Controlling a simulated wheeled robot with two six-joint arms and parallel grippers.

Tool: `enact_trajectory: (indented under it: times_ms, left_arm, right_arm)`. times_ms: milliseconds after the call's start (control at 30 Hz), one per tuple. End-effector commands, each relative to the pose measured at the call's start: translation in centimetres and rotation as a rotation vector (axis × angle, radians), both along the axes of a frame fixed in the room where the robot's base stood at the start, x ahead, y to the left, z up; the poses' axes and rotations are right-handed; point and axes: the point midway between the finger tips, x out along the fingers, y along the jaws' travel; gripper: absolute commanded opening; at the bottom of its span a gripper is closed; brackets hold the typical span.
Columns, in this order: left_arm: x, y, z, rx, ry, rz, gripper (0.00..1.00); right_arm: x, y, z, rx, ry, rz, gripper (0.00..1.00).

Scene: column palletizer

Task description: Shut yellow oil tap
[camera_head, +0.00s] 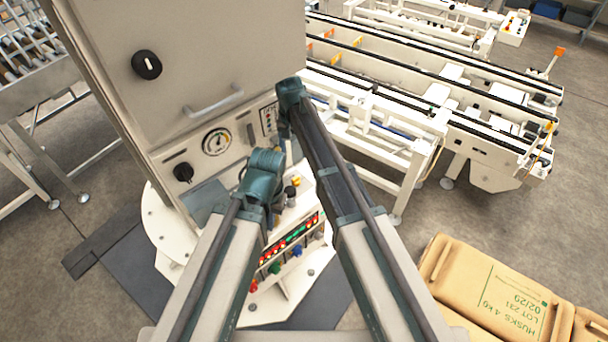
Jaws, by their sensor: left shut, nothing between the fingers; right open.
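A small yellow part (295,181), which looks like the yellow tap, shows between my two arms, above the machine's lower panel. It is too small to tell how its handle is turned. My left gripper (268,192) is shut and empty, just left of the yellow part; its fingers are mostly hidden by the teal wrist. My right gripper (285,122) is open, higher up by the right edge of the cabinet front; its fingers are mostly hidden too. I cannot tell whether either gripper touches anything.
The white cabinet (185,65) carries a black knob (147,65), a door handle (213,101), a gauge (216,142) and a rotary switch (183,172). A lit panel (290,243) with coloured knobs is below. Conveyors (440,95) stand right; tan sacks (490,295) lie lower right.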

Motion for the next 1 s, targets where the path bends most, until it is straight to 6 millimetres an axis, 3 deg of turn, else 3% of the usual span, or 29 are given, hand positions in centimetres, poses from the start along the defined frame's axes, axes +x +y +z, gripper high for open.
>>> enact_trajectory:
  times_ms: [33,267,1000]
  left_arm:
    - [-1.4,0.4,-0.3,0.0,0.0,0.0,0.0]
    - [-1.4,0.4,-2.3,0.0,-0.001,0.0,0.0]
    - [-1.4,0.4,-12.4,0.002,0.0,-0.014,0.0]
  right_arm:
    - [0.0,0.0,-0.4,0.0,0.0,0.001,0.71]
    - [0.0,0.1,-2.3,0.0,0.0,0.002,0.71]
    - [0.0,0.1,-12.5,0.0,0.0,0.002,0.71]
